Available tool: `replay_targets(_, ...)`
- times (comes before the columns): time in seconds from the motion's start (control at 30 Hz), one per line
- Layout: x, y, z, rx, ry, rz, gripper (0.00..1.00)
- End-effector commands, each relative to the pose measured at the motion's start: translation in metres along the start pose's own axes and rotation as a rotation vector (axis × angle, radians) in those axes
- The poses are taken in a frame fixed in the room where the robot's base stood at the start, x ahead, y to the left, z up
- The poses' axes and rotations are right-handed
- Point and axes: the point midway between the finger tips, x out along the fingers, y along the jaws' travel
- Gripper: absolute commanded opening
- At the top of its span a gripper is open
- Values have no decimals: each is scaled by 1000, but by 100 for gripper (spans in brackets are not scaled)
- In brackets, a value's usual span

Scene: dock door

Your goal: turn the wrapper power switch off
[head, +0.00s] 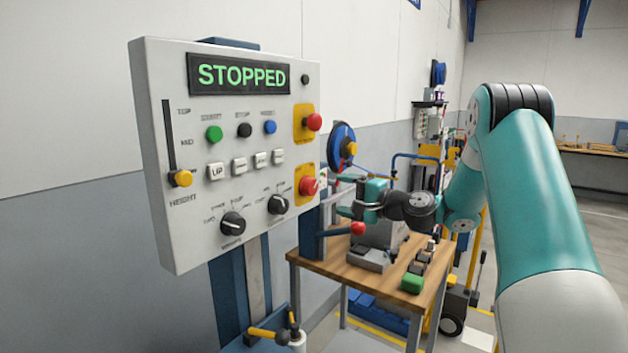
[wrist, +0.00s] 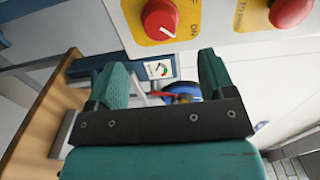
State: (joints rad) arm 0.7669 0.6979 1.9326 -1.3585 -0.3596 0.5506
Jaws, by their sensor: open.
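The wrapper power switch is a red rotary knob (head: 308,186) on a yellow plate (head: 304,171) at the lower right of the grey control panel (head: 175,225). In the wrist view the red knob (wrist: 160,19) sits at the top, with ON printed on its yellow plate. A white mark shows on the knob, but I cannot tell for certain which label it points at. My gripper (head: 343,201) is open and empty, just right of the switch in the head view. In the wrist view my gripper (wrist: 164,72) has its fingers apart below the knob, not around it.
A red emergency button (head: 313,122) sits above the switch. The panel's display (head: 240,75) reads STOPPED. Black dials (head: 278,204) and several buttons lie left of the switch. A wooden table (head: 330,270) with small parts stands below and behind my gripper.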

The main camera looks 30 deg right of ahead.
Motion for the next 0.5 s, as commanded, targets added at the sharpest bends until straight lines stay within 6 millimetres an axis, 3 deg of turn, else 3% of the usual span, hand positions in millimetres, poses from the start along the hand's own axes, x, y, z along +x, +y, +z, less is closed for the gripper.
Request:
replay_targets(0.2,50,-4,1,-2,-5,0,76)
replay_targets(0.5,88,-1,1,-1,-2,0,76)
